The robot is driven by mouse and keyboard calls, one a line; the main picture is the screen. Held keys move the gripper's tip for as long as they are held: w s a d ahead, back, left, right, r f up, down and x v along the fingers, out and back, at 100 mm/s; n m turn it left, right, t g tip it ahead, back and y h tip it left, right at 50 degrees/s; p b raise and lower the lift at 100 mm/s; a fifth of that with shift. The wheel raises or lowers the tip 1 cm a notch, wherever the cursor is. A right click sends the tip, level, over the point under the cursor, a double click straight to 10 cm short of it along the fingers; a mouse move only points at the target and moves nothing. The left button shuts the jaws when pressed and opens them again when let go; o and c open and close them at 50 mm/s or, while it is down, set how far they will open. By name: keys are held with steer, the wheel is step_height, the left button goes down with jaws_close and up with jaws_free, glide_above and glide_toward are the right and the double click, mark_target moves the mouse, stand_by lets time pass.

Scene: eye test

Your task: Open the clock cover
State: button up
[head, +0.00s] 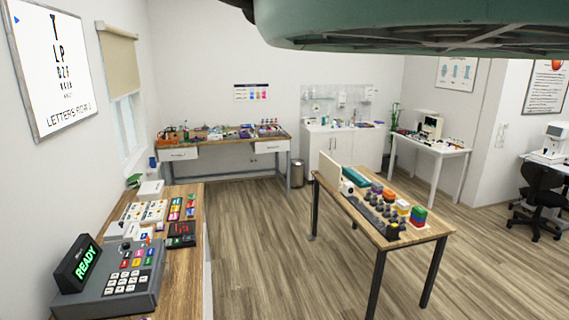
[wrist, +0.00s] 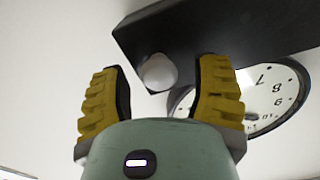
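In the wrist view, a round white clock face (wrist: 277,92) with black numerals shows at the right, partly hidden behind the right finger of my gripper (wrist: 160,68). A dark, thick panel or bar (wrist: 222,28) runs along the top right, above the clock. Whether it is the clock cover I cannot tell. A rounded white knob-like thing (wrist: 157,73) shows just under the dark panel, between my two yellow fingertips in the picture. The fingers are wide apart, with gaps on both sides of the knob. The clock is not visible in the head view.
In the head view, a wooden counter (head: 184,259) with a register-like device (head: 110,283) is at left. A table (head: 412,238) with colored blocks stands at centre right. A desk (head: 229,145) and white cabinet (head: 345,143) line the back. Floor between is clear.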

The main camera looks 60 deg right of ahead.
jaws_close()
stand_by(0.3)
steer(key=shift+b, duration=0.45)
